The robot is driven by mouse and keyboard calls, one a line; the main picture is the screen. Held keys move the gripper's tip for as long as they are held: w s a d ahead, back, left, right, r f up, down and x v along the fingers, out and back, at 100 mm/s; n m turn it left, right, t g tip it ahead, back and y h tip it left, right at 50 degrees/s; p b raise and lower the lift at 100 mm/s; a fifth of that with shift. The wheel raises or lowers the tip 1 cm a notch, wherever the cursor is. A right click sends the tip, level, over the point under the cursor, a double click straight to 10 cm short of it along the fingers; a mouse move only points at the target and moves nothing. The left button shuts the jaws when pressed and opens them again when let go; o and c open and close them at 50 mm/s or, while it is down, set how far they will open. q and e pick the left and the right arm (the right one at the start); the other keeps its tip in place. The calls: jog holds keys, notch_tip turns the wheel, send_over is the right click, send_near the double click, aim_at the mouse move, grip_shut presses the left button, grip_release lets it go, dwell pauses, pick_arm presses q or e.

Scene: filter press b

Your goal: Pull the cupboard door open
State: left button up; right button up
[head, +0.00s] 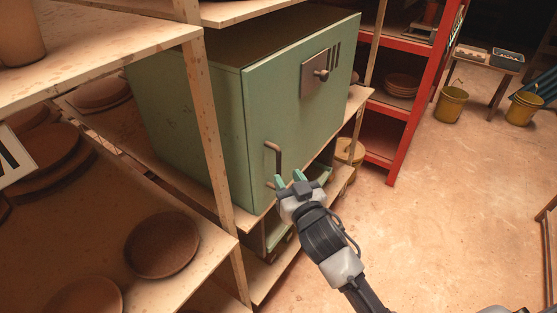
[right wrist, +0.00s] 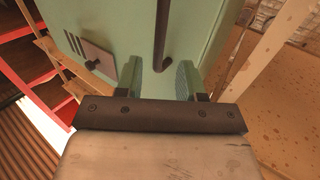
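The green cupboard (head: 175,105) stands on a wooden shelf in the head view. Its door (head: 300,110) looks shut. A dark upright bar handle (head: 279,158) is low on the door's left side. My right gripper (head: 289,180) is at the handle's lower end. In the right wrist view the gripper (right wrist: 160,82) has its two green fingers apart, and the handle (right wrist: 161,35) runs down toward the gap between them. No contact shows, and I cannot tell how deep the bar sits between the fingers. My left gripper is not in view.
A dark plate with a knob (head: 316,74) is on the door's upper right. A wooden post (head: 208,130) stands left of the door. Shelves with clay plates (head: 162,245) are at left. A red shelf (head: 411,110) is behind at right. The floor at right is open.

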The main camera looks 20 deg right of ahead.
aim_at(280, 166)
jog(key=w, duration=0.3)
jog(key=w+p, duration=0.1)
jog(key=w, duration=0.2)
jog(key=shift+w+a, duration=0.2)
jog(key=shift+w, duration=0.1)
grip_shut()
